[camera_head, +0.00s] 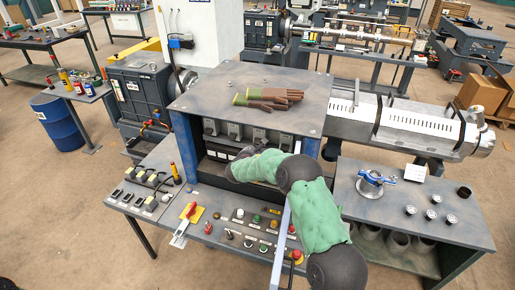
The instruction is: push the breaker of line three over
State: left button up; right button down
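A row of several grey breaker units (235,130) stands in the open front of the cabinet, under its grey top. Labels are too small to read, so I cannot tell which is line three or how the levers stand. My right arm, in green sleeves, comes in from the lower right and reaches to the cabinet opening. Its far end is just below the breaker row, and covers part of the cabinet's inside. My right gripper (242,153) is small and dark against the dark interior; its fingers and any contact cannot be made out. My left gripper is out of view.
Gloves (268,97) lie on the cabinet top (205,92). A control panel with buttons (257,219) and a red-handled switch on a yellow plate (190,213) sits in front. A side table (455,225) with a blue clamp (372,180) stands right.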

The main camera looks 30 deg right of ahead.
jog(key=shift+s+a+r+g+y+p, duration=0.2)
jog(key=shift+r+g+y+p, duration=0.2)
jog(key=shift+r+p, duration=0.3)
jog(key=shift+r, duration=0.3)
